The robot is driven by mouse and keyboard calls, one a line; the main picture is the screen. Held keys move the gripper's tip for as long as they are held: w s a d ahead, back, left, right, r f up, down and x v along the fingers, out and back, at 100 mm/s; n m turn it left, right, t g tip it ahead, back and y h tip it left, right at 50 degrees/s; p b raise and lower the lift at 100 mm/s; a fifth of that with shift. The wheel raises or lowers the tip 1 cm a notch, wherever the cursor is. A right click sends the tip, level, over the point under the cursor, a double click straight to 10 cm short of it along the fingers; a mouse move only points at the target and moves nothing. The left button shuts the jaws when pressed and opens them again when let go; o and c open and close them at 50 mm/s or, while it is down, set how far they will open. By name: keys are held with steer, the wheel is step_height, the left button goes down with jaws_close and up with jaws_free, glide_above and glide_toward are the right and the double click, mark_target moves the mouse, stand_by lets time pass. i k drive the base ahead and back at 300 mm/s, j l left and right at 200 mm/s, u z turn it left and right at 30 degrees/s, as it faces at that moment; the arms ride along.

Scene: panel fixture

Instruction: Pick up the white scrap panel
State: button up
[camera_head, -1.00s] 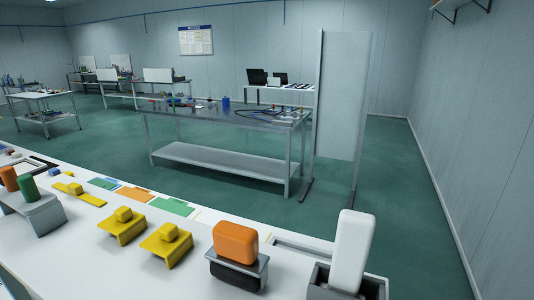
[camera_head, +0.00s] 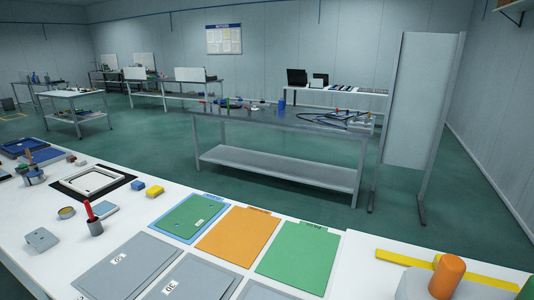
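I cannot tell for sure which thing is the white scrap panel. The one white flat piece on the white bench (camera_head: 150,200) is a square frame (camera_head: 92,182) with an open middle, lying on a black mat at the left. My gripper is not in view.
A green panel on blue (camera_head: 188,218), an orange panel (camera_head: 238,236) and a green panel (camera_head: 299,254) lie along the far edge. Grey panels (camera_head: 125,267) lie nearer. A red-handled tool (camera_head: 89,212) stands in a cup. An orange cylinder (camera_head: 447,277) and yellow bar (camera_head: 405,258) are at right.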

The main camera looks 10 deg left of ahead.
mark_target(89, 182)
steer(key=i+j, duration=0.1)
steer(key=j, duration=0.6)
steer(key=i+j+u, duration=0.1)
steer(key=j, duration=0.55)
steer(key=i+j, duration=0.15)
steer(key=j, duration=0.55)
steer(key=i+j+u, duration=0.1)
steer(key=j, duration=0.6)
steer(key=i+j, duration=0.15)
steer(key=j, duration=0.5)
steer(key=i+j+u, duration=0.1)
steer(key=j, duration=0.55)
steer(key=i+j, duration=0.25)
steer(key=j, duration=0.4)
steer(key=i+j+u, duration=0.1)
steer(key=j, duration=0.6)
steer(key=i, duration=0.05)
